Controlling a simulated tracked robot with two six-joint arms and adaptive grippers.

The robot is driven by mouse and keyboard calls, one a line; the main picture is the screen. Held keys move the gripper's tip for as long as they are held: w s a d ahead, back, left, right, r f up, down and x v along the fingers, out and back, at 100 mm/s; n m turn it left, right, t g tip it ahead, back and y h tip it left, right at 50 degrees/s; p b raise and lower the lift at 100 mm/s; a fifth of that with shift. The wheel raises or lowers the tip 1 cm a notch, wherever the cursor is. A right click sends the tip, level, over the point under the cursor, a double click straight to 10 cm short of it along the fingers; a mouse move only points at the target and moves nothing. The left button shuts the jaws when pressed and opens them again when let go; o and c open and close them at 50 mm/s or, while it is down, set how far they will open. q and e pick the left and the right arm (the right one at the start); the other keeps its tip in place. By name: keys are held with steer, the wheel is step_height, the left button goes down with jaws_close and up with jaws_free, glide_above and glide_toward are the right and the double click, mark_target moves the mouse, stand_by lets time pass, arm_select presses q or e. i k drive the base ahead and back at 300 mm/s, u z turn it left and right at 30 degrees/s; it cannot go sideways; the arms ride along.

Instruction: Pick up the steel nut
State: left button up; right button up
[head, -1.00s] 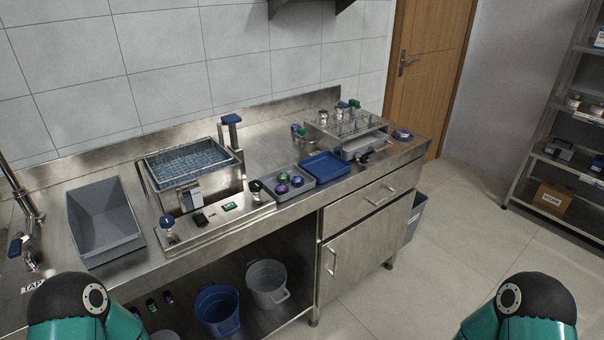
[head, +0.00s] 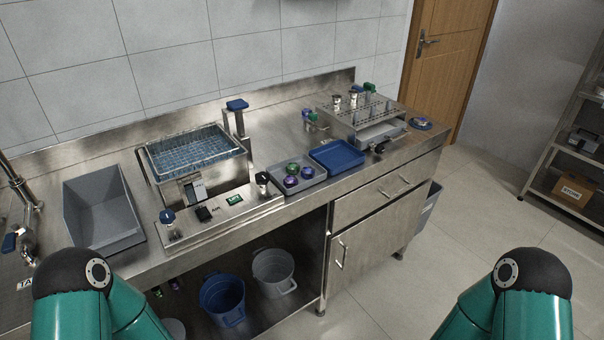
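I cannot single out a steel nut for certain in the head view. A small grey tray (head: 303,186) on the counter holds several small round parts, among them a green one (head: 292,169) and a purple one (head: 306,172). Small silvery parts (head: 337,99) stand on the perforated steel rack (head: 362,121) at the back right, beside green ones. They are too small to identify. Only my two green arms show at the bottom left and bottom right corners. Neither gripper is in view.
A blue tray (head: 336,155) lies between the grey tray and the rack. A wire basket (head: 196,150) sits over a bath, with a grey bin (head: 103,207) to its left. Buckets (head: 222,297) stand under the counter (head: 250,214).

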mark_target(308, 172)
steer(key=z, duration=1)
steer(key=i, duration=0.15)
steer(key=u, duration=3.2)
steer(key=k, duration=0.5)
steer(key=u, duration=1.35)
steer(key=i, duration=0.1)
steer(key=z, duration=2.85)
steer(key=i, duration=0.6)
steer(key=u, duration=0.3)
